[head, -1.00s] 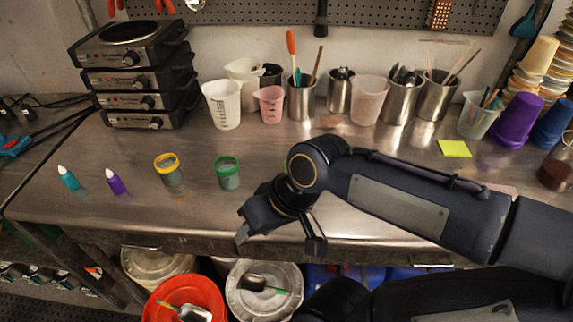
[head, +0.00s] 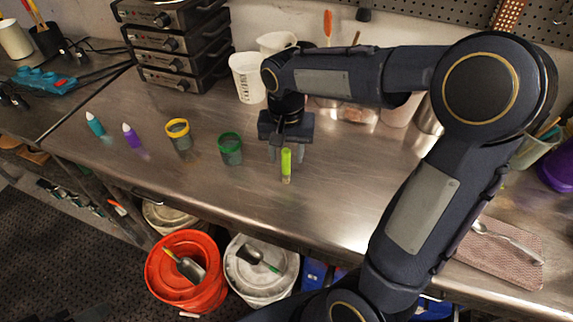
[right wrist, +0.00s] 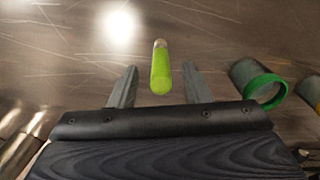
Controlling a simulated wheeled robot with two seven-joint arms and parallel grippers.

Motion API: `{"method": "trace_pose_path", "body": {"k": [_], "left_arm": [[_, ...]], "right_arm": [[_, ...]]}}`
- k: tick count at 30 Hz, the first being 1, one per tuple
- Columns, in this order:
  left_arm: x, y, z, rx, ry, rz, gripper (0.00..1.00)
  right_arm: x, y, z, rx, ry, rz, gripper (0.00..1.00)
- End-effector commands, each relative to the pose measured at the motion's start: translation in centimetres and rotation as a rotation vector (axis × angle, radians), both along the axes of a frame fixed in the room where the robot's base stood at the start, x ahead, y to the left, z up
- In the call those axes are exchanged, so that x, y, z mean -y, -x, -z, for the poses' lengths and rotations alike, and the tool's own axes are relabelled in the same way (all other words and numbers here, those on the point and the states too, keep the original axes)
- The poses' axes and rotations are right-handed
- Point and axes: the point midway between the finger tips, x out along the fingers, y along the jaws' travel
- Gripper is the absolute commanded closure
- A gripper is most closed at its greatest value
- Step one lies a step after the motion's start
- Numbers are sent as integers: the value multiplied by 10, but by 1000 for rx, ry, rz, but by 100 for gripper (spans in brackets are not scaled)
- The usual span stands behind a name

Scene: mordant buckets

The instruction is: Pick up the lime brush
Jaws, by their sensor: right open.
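The lime brush (head: 286,163) is on the steel counter, with its green end away from the counter's front edge and its pale end toward it. I cannot tell whether it stands or lies. My right gripper (head: 286,153) is open just behind and above it, with one finger on each side. In the right wrist view the brush (right wrist: 160,70) shows between the two spread fingers of my right gripper (right wrist: 159,74), with visible gaps on both sides. No finger appears to touch it. My left gripper is not in view.
A green-rimmed jar (head: 230,149) stands left of the brush and close to the gripper; a yellow-rimmed jar (head: 179,135) is farther left. A purple bottle (head: 131,136) and a teal bottle (head: 95,125) stand beyond.

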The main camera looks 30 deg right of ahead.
Motion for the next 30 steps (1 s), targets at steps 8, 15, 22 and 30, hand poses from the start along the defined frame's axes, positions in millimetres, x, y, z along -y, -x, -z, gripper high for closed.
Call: {"method": "trace_pose_path", "body": {"k": [8,15,22,30], "left_arm": [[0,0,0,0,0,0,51],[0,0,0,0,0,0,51],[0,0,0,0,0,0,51],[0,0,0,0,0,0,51]], "right_arm": [[0,0,23,1,-1,-1,56],[0,0,23,1,-1,-1,67],[0,0,23,1,-2,-1,97],[0,0,22,1,-2,-1,100]]}}
